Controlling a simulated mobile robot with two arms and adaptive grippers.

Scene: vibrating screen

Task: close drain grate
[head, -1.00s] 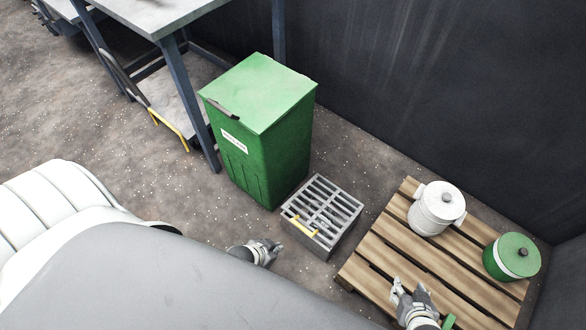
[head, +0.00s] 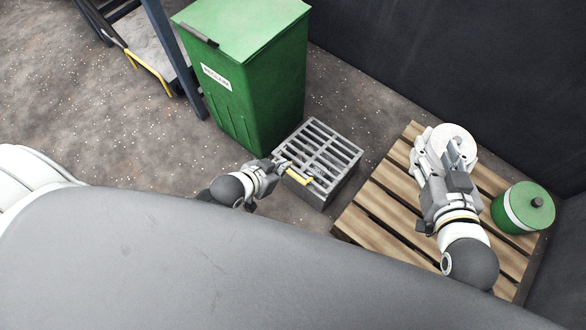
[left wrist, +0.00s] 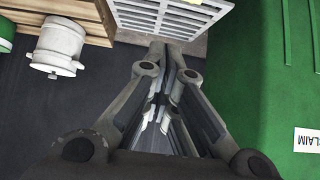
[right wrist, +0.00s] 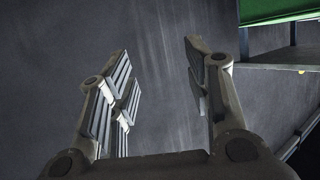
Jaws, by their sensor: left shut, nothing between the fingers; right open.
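The grey slatted drain grate (head: 322,150) lies over a grey box-shaped drain (head: 318,193) on the floor. A yellow handle (head: 298,177) is on its near side. I cannot tell if the grate is fully seated. The grate also shows at the top of the left wrist view (left wrist: 165,16). My left gripper (head: 281,162) is shut and empty, at the grate's near left edge, close beside the handle; contact is unclear. Its fingers (left wrist: 172,65) point toward the grate in the left wrist view. My right gripper (head: 457,150) is open and empty over the pallet, in front of a white canister.
A green bin (head: 247,80) stands directly behind and left of the drain. The wooden pallet (head: 372,220) on the right holds the white canister (head: 455,135) and a green canister (head: 523,207). A dark wall (head: 420,70) closes off the back. Floor is clear left of the drain.

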